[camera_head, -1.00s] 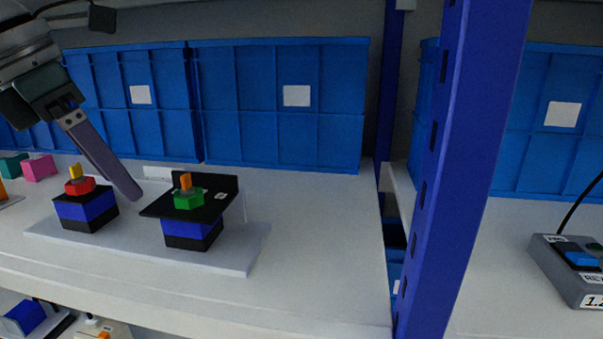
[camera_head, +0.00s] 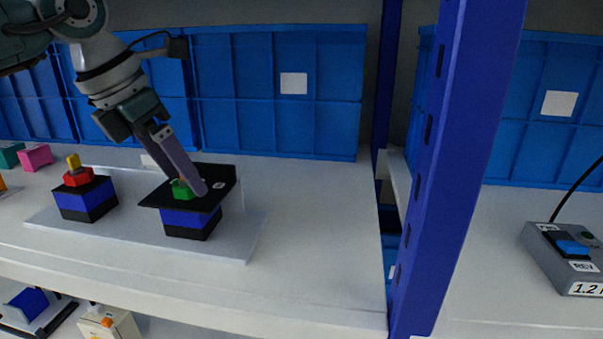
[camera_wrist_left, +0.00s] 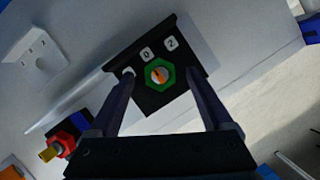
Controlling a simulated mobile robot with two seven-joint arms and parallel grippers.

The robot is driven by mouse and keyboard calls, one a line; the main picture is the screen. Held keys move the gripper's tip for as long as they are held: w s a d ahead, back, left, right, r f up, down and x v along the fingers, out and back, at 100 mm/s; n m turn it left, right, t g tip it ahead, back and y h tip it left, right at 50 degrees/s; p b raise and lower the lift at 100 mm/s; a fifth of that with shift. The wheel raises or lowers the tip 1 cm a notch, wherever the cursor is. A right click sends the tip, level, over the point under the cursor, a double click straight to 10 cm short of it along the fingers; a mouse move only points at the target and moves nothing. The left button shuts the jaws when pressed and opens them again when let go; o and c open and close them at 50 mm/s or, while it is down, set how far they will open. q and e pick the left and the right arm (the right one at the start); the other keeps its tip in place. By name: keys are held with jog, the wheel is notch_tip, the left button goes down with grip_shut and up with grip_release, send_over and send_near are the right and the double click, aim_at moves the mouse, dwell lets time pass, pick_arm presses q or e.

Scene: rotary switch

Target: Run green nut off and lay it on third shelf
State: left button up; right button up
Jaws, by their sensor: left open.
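The green nut (camera_head: 181,190) sits on a black-topped blue block (camera_head: 190,219) on the shelf's pale base plate. In the left wrist view the green nut (camera_wrist_left: 160,75) is a hexagon around an orange-tipped stud, on a black plate with white labels. My left gripper (camera_head: 200,188) is at the nut, partly covering it in the head view. In the wrist view its two fingers (camera_wrist_left: 165,92) are open, one on each side of the nut, with gaps between. The orange stud is mostly hidden in the head view. My right gripper is not in view.
A red nut (camera_head: 78,177) with a yellow stud sits on a similar block to the left. Blue crates (camera_head: 275,90) stand behind. A blue upright post (camera_head: 440,160) rises at right, with a grey control box (camera_head: 565,258) beyond. The shelf right of the base plate is clear.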

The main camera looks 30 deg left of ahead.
pick_arm(q)
jog(key=shift+w+f, duration=0.15)
jog(key=shift+f, duration=0.2)
jog(key=shift+c, duration=0.3)
jog(key=shift+r, duration=0.1)
grip_shut()
